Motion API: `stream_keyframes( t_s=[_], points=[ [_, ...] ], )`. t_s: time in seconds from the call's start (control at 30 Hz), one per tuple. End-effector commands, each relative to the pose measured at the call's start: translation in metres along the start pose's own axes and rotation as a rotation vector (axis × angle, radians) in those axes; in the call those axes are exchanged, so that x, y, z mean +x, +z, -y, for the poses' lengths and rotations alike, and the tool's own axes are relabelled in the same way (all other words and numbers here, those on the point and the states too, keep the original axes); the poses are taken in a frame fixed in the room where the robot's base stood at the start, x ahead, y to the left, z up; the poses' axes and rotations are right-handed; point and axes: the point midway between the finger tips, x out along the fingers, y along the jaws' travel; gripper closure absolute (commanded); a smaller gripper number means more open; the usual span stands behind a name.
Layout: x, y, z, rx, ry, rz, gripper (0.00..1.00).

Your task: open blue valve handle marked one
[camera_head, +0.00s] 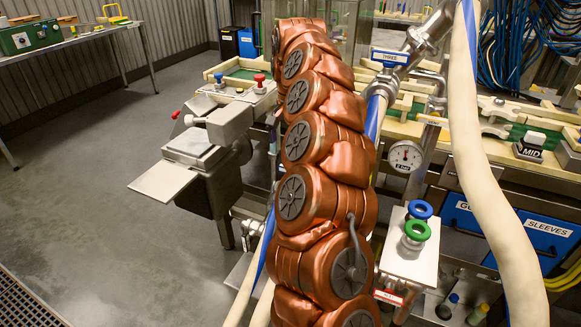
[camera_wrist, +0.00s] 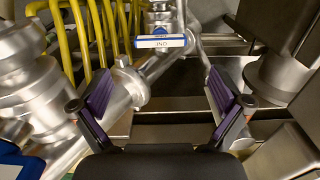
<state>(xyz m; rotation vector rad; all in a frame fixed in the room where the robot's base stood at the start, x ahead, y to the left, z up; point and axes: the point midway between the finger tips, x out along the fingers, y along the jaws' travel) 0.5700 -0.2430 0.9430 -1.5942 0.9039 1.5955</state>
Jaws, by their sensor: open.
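In the wrist view, a white and blue label (camera_wrist: 160,42) reading ONE, upside down, sits at top centre. It is beside a metal pipe fitting (camera_wrist: 161,17). A small blue part shows just above the label; I cannot tell whether it is the handle. My gripper (camera_wrist: 160,92) is open, its purple-padded fingers apart with the label beyond them, near the middle. Nothing is held between the fingers. In the head view, my copper arm fills the centre, and neither my gripper nor the label ONE can be made out.
Thick steel piping (camera_wrist: 40,85) lies left of my fingers, with yellow hoses (camera_wrist: 85,35) behind. Grey metal parts (camera_wrist: 288,75) stand close on the right. In the head view, a pipe carries a label THREE (camera_head: 389,57), and a gauge (camera_head: 405,156) sits right of my arm.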

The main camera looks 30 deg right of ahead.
Motion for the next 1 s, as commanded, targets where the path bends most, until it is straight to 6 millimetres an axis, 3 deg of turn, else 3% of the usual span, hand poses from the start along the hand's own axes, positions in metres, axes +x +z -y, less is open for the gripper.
stream_keyframes(
  t_s=[0.27, 0.7, 1.0],
  points=[
    [0.018, 0.001, 0.000, -0.002, 0.002, 0.003, 0.00],
    [0.073, 0.001, 0.000, -0.002, 0.001, 0.003, 0.00],
    [0.076, 0.001, 0.000, -0.002, 0.000, 0.000, 0.00]
  ],
)
